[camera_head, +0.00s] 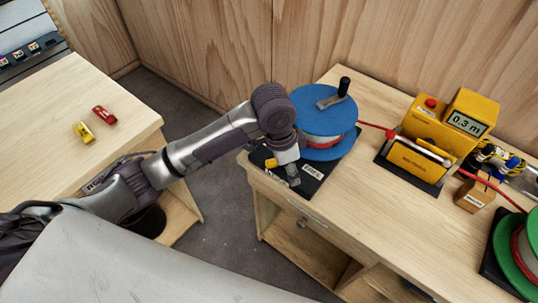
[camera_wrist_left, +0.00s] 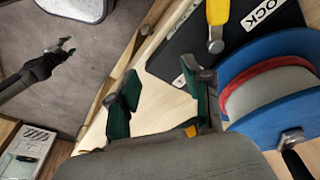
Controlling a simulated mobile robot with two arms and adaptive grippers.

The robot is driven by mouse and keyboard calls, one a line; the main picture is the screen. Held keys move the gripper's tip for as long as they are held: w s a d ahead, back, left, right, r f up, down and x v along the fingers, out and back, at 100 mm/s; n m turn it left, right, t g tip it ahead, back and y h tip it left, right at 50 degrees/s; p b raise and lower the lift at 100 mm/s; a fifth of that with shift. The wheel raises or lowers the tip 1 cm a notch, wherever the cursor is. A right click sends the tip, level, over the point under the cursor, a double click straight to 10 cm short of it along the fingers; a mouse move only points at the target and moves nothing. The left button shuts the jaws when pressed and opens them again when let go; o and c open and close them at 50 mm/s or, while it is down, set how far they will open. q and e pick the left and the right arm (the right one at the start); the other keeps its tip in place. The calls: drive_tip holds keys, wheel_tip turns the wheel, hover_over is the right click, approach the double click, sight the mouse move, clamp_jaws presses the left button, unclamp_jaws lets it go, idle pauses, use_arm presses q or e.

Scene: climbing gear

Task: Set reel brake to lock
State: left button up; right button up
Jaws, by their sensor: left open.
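The blue reel (camera_head: 324,112) stands on a black base plate (camera_head: 318,185) at the near left corner of the right-hand bench. The brake lever has a yellow handle (camera_head: 271,163). In the left wrist view the yellow handle (camera_wrist_left: 218,12) runs to a metal pivot, beside a white LOCK label (camera_wrist_left: 270,18). A second label (camera_wrist_left: 187,76) is partly hidden by a finger. My left gripper (camera_head: 292,178) is over the base plate, close to the lever. Its green-padded fingers (camera_wrist_left: 163,98) are apart with nothing between them. A small dark gripper (camera_wrist_left: 62,48), seemingly my right, hangs over the floor.
A crank handle (camera_head: 344,86) rises from the reel. A red rope (camera_head: 374,125) leads to a yellow meter (camera_head: 425,135) reading 0.3 m. A green reel (camera_head: 515,245) stands far right. Red (camera_head: 104,115) and yellow (camera_head: 83,132) pieces lie on the left table. Floor separates the tables.

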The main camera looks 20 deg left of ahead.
use_arm(q)
wheel_tip(320, 180, up, 8)
drive_tip(key=y, duration=0.2)
hover_over(271, 161)
drive_tip(key=shift+g, duration=0.4)
wheel_tip(271, 161, down, 14)
drive_tip(key=shift+r+p, duration=0.1)
drive_tip(key=shift+p, duration=1.1)
use_arm(e)
drive_tip(key=shift+s+r, duration=0.25)
drive_tip(key=shift+r, duration=0.35)
drive_tip(key=shift+s+r, duration=0.25)
drive_tip(key=shift+r, duration=0.35)
use_arm(q)
drive_tip(key=shift+c, duration=0.2)
